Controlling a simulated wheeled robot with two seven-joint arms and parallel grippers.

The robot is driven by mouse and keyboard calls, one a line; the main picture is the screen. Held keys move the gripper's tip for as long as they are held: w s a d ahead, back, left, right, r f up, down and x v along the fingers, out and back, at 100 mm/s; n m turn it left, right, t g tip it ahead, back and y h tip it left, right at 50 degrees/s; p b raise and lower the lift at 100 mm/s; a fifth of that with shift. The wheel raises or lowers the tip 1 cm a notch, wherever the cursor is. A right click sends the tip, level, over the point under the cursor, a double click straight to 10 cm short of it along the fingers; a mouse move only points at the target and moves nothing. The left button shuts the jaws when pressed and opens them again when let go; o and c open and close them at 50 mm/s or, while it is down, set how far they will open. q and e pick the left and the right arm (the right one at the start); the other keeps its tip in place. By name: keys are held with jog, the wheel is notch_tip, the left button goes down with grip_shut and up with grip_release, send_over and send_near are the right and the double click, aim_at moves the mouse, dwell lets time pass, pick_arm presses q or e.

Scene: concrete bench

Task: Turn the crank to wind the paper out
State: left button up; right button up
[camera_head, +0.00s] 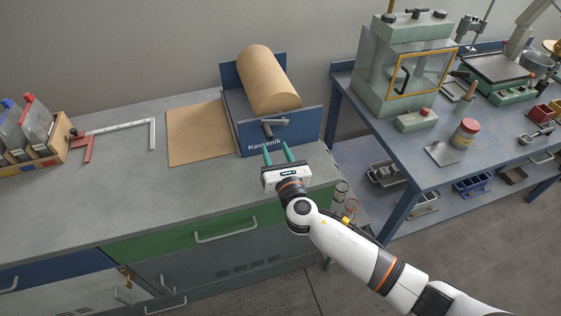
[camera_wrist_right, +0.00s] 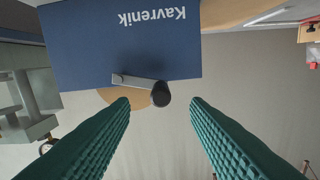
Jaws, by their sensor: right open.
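A blue paper dispenser (camera_head: 308,128) marked "Kavrenik" stands on the concrete bench and carries a large roll of brown paper (camera_head: 268,80). A flat sheet of brown paper (camera_head: 200,133) lies on the bench at its left. The crank (camera_head: 273,124), a grey arm with a dark knob, is on the dispenser's front face. In the right wrist view the crank's knob (camera_wrist_right: 160,94) shows beyond and between the fingertips. My right gripper (camera_head: 277,154) is open and empty, in front of the crank and apart from it. My left gripper is not in view.
A red and white square (camera_head: 122,130) and a wooden rack (camera_head: 38,152) with bags are at the left of the bench. Glass jars (camera_head: 341,190) stand low beside its right end. A blue workbench (camera_head: 400,150) with equipment is at the right. The bench's front middle is clear.

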jog(key=v, duration=0.4)
jog(key=shift+s, duration=0.15)
